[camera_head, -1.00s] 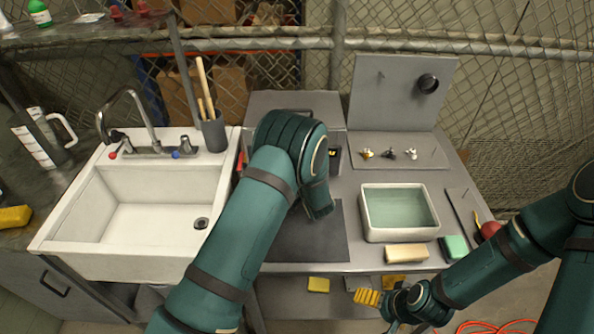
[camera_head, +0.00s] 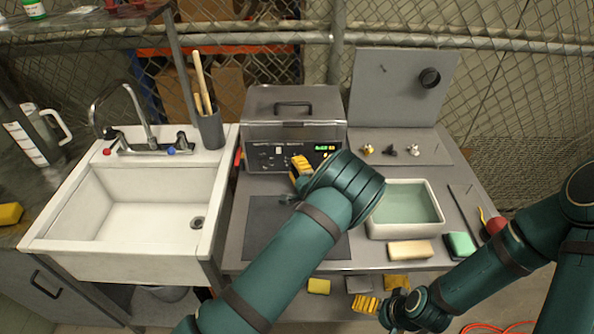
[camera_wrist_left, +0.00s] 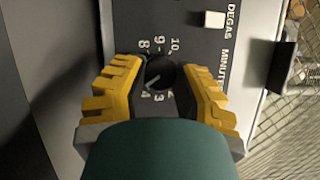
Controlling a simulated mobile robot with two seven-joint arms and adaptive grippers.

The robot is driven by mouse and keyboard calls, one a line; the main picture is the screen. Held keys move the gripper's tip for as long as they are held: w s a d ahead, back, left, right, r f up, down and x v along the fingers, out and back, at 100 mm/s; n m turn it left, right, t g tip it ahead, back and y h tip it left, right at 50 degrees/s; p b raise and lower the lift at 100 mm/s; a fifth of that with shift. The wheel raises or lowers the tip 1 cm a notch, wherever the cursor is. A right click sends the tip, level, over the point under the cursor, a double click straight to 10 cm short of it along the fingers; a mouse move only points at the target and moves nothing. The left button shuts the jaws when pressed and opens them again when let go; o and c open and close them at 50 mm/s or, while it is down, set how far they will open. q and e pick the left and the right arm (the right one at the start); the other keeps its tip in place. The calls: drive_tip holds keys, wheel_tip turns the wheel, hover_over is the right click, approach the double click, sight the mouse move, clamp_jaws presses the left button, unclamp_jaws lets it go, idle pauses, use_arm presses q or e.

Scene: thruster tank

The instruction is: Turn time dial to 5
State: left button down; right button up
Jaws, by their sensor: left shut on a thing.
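The tank machine (camera_head: 294,104) is a grey box with a lid handle and a front panel with a lit green display. My left gripper (camera_head: 299,168) is at the front panel. In the left wrist view its yellow fingers (camera_wrist_left: 160,90) stand on either side of the black time dial (camera_wrist_left: 160,73), shut on it. White numbers ring the dial; 8, 9, 10, 2, 3 and 4 show, and others are hidden by the finger. A light pointer mark on the dial points toward the lower left, near the 4. My right gripper (camera_head: 372,304) is low at the front, away from the machine; its opening is unclear.
A white switch (camera_wrist_left: 214,19) sits near the dial. A water-filled basin (camera_head: 404,208) stands to the right, with a tan sponge (camera_head: 410,250) and a green sponge (camera_head: 459,245) before it. A dark mat (camera_head: 262,225) lies in front of the machine. A sink (camera_head: 130,205) is left.

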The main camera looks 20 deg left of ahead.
use_arm(q)
drive_tip(key=shift+w+a+r+m+t, duration=0.1)
drive_tip(key=shift+m+t, duration=0.3)
drive_tip(key=shift+m, duration=0.1)
drive_tip(key=shift+b, duration=0.3)
drive_tip(key=c, duration=0.6)
unclamp_jaws()
drive_tip(key=shift+s+d, duration=0.3)
drive_tip(key=v, duration=0.6)
drive_tip(key=shift+s+d, duration=0.2)
drive_tip(key=shift+s, duration=0.1)
drive_tip(key=shift+f, duration=0.2)
